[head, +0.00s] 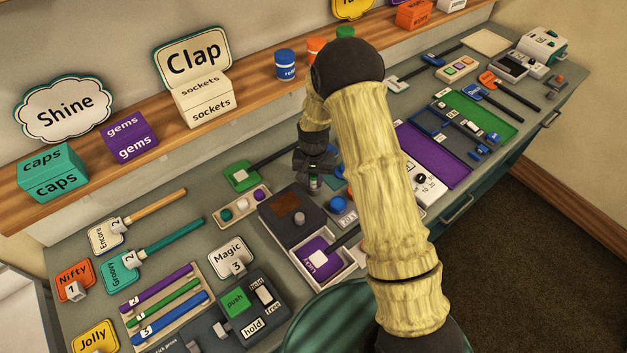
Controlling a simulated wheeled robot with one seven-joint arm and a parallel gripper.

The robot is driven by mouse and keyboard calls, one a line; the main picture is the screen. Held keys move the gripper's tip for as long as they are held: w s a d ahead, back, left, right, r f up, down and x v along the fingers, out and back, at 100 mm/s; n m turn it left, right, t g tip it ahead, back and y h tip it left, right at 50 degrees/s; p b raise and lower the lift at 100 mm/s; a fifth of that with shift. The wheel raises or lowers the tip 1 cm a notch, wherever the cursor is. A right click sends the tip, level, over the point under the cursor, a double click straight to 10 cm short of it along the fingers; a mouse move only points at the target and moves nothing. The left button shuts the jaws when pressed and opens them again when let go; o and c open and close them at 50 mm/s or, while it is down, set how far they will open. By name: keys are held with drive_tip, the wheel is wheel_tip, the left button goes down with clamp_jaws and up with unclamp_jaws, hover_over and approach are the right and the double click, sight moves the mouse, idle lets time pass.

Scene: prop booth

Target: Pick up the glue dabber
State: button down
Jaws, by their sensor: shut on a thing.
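My gripper (314,179) is at the middle of the bench, pointing down just behind the dark grey block with a brown panel (287,204). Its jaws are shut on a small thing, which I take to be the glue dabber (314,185). Only a small grey-green end of it shows below the dark fingers; the rest is hidden. I cannot tell whether this end is touching the bench or is clear of it.
A white-edged tray with a purple paddle (318,259) lies in front. A green paddle (241,176) and a tray of round pieces (241,208) lie left. Blue knobs (337,203) stand close on the right. My arm hides part of the bench. A shelf (250,95) runs behind.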

drive_tip(key=shift+r, duration=0.1)
wheel_tip(320, 180, up, 10)
drive_tip(key=b, duration=0.2)
drive_tip(key=shift+b, duration=0.3)
idle(1.8)
